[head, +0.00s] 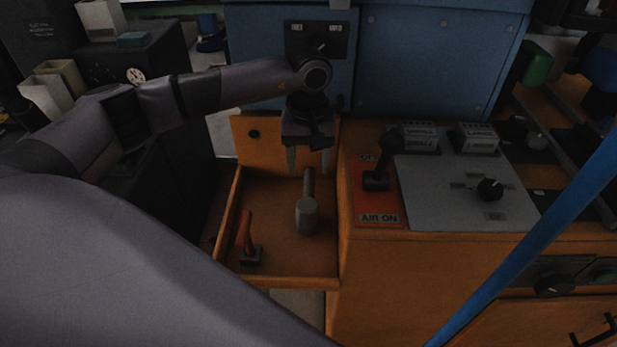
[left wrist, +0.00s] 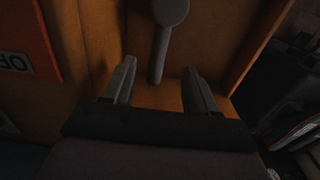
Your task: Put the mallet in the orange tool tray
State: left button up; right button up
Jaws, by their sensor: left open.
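The mallet (head: 307,213) has a grey head and a darker handle. It is inside the orange tool tray (head: 285,268), with its head toward me and its handle pointing to the back. My left gripper (head: 308,168) is open above the handle's back end, fingers pointing down. In the left wrist view the mallet handle (left wrist: 161,50) runs toward the space between the open fingertips (left wrist: 160,65), with the head at the top edge. No grip on the handle shows; I cannot tell whether the fingers touch it. My right gripper is not in view.
A small tool with an orange handle (head: 244,232) stands in the tray's front left. Right of the tray are a lever (head: 380,165) on an orange AIR ON plate and a grey panel (head: 450,205). A blue machine front (head: 430,60) rises behind. A blue bar (head: 530,240) crosses the right.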

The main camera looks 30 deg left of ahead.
pick_arm(q)
jog(key=shift+r, duration=1.4)
jog(key=shift+s+f, duration=0.1)
